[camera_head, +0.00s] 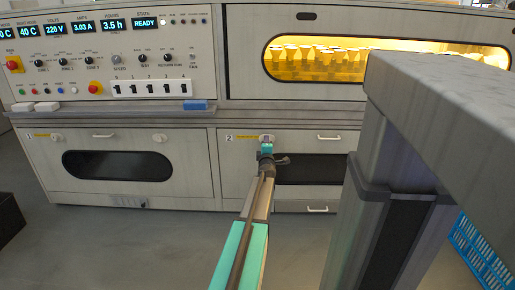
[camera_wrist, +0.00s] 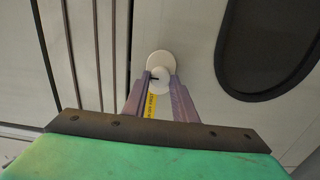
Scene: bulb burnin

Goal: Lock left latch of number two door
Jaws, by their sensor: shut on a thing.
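In the wrist view the latch (camera_wrist: 160,63) is a round white knob with a dark mark. The purple fingers of my gripper (camera_wrist: 160,83) are shut on the knob from both sides. The fingers hide part of the latch and its yellow label (camera_wrist: 151,106). The door looks closed.
The number one door (camera_head: 80,170), with two round latches and a handle, is on the left. A ledge with a blue block (camera_head: 195,105) runs above the doors. A blue crate (camera_head: 478,250) stands at the lower right. The floor in front is open.

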